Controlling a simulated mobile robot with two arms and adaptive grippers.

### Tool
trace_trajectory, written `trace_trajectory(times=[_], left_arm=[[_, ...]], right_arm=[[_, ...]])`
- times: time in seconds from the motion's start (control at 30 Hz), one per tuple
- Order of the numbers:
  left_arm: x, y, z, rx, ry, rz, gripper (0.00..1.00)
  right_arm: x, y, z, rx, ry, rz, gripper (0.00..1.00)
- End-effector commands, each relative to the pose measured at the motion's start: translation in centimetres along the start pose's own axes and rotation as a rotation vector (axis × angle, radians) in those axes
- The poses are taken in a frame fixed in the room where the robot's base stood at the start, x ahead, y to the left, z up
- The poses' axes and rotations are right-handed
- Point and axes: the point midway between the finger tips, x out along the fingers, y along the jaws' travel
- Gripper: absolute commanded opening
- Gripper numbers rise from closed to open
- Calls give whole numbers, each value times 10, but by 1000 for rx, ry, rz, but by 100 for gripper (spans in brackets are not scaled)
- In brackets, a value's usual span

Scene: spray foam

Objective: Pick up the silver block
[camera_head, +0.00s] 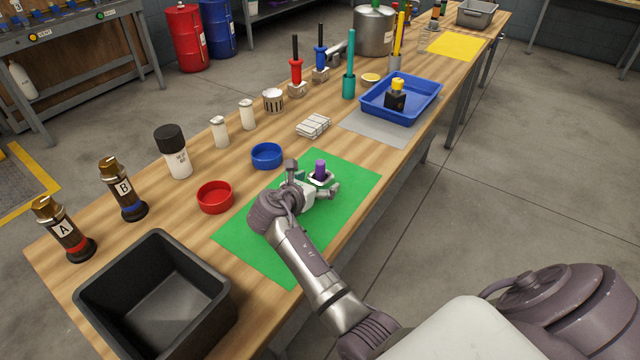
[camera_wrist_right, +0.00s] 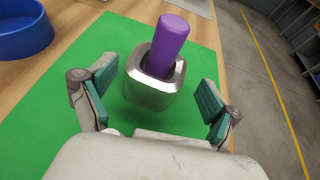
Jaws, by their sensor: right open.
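The silver block (camera_wrist_right: 150,92) sits on the green mat (camera_head: 258,257), with a purple peg (camera_wrist_right: 171,42) standing slightly tilted in its top. In the head view the purple peg (camera_head: 320,170) shows above the block, which is partly hidden by my gripper. My right gripper (camera_head: 314,182) is low over the mat. In the right wrist view its two green-padded fingers (camera_wrist_right: 158,95) are spread wide, one on each side of the block and apart from it. My left gripper is not in view.
A blue dish (camera_head: 266,156) and a red dish (camera_head: 214,197) stand left of the mat. A black bin (camera_head: 155,300) is at the near end. A white bundle (camera_head: 313,125) and a blue tray (camera_head: 425,104) lie beyond. The table's right edge is close to the mat.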

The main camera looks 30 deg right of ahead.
Motion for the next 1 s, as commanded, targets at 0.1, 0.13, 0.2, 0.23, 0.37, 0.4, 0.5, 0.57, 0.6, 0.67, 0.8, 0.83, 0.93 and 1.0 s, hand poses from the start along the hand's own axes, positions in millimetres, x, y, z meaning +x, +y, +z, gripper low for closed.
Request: trace_trajectory(times=[0.1,0.13,0.2,0.23,0.37,0.4,0.5,0.57,0.6,0.67,0.8,0.83,0.93,1.0], left_arm=[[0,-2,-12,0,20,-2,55],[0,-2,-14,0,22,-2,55],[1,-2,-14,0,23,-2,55],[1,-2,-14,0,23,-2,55],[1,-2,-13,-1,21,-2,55],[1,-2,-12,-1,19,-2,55],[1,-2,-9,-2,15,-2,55],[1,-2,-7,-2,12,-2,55],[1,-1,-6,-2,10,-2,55],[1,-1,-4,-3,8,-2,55],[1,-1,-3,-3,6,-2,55],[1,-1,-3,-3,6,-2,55],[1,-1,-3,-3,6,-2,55],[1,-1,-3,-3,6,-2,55]], right_arm=[[19,3,4,1,-1,-3,89],[24,3,4,1,-1,-2,89],[34,4,4,0,-1,-2,89],[37,4,3,-1,0,-2,89],[45,4,3,0,1,-1,89],[45,4,3,0,1,0,89],[45,4,3,0,1,0,89],[45,4,3,0,1,0,89],[45,4,3,0,1,0,84],[45,4,3,0,1,0,74],[45,4,3,0,0,0,51],[45,4,3,0,1,0,46],[45,4,3,0,1,0,29],[45,4,3,0,1,0,18]])
